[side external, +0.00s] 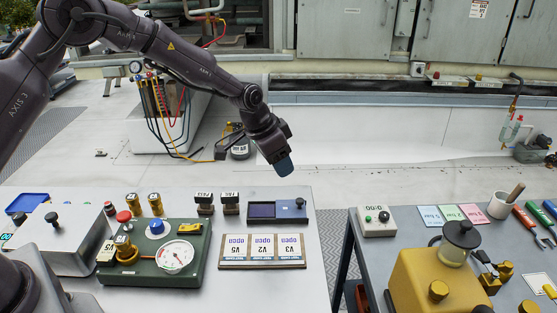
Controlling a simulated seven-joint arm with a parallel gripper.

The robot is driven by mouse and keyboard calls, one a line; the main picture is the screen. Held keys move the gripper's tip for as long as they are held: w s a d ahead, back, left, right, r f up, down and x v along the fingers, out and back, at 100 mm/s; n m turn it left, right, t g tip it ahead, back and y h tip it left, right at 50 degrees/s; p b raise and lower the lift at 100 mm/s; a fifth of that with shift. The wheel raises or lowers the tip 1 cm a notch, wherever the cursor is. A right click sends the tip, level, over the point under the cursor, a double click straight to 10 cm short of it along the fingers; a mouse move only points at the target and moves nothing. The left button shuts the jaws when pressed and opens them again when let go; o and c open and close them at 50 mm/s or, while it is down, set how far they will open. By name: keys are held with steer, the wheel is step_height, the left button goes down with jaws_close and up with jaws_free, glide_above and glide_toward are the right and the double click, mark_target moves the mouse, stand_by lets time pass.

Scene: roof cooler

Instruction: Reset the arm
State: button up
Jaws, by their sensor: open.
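My gripper (284,166) hangs at the end of my arm, above and beyond the back right corner of the left table (300,203). Its jaw tip is blue-grey and points down. Nothing shows held in it, and the gap between the fingers is hard to make out at this size. My arm reaches in from the upper left and bends down at the wrist.
The right table holds a yellow machine (440,280), a timer box (377,222) and screwdrivers (524,217). A gap separates the tables.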

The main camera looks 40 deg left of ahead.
steer(key=s+a+r+n, duration=0.1)
steer(key=s+r, duration=0.5)
steer(key=s, duration=0.5)
steer(key=s+a+r+n+t+y, duration=0.1)
steer(key=s+r+n, duration=0.1)
steer(key=s+r, duration=0.5)
steer(key=s+a+r+n, duration=0.1)
steer(key=s+r, duration=0.5)
steer(key=s, duration=1)
steer(key=shift+r+n+t+y, duration=0.3)
